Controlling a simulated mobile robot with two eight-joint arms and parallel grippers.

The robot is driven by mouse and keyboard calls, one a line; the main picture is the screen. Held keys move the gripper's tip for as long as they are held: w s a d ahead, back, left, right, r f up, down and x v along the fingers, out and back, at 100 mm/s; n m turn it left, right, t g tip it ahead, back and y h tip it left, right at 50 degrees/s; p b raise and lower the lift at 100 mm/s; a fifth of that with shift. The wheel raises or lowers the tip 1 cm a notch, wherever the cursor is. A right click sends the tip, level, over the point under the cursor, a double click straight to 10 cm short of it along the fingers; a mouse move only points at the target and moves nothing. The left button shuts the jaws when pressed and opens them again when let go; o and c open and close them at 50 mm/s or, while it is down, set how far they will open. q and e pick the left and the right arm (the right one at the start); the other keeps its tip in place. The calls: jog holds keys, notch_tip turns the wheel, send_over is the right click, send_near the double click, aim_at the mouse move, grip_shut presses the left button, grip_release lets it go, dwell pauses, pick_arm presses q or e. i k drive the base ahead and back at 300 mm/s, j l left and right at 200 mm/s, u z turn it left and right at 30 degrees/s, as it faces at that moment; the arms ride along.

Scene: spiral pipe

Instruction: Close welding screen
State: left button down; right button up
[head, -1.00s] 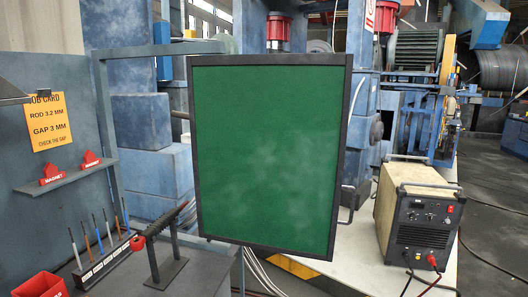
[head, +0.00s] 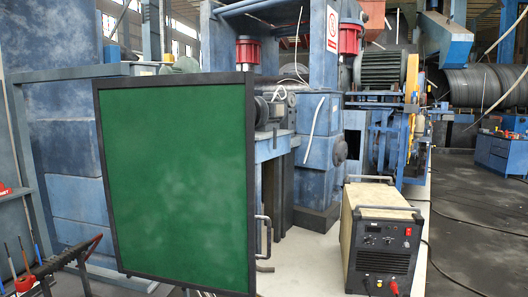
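The welding screen (head: 180,185) is a green panel in a dark frame, standing left of the middle in the head view. A dark bar handle (head: 264,238) sticks out at its right edge, low down. The panel faces me at a slight angle. Its lower edge is near the bottom of the picture. Neither of my grippers shows in the head view.
A welding machine (head: 382,240) with a cream casing and black front stands right of the screen on a pale surface (head: 310,258). A rack with tools (head: 50,265) is at the lower left. Blue machinery (head: 320,140) fills the back. Dark floor is open at the right.

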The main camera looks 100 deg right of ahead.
aim_at(177, 151)
jog(key=k+z, duration=0.15)
jog(key=z, duration=3.05)
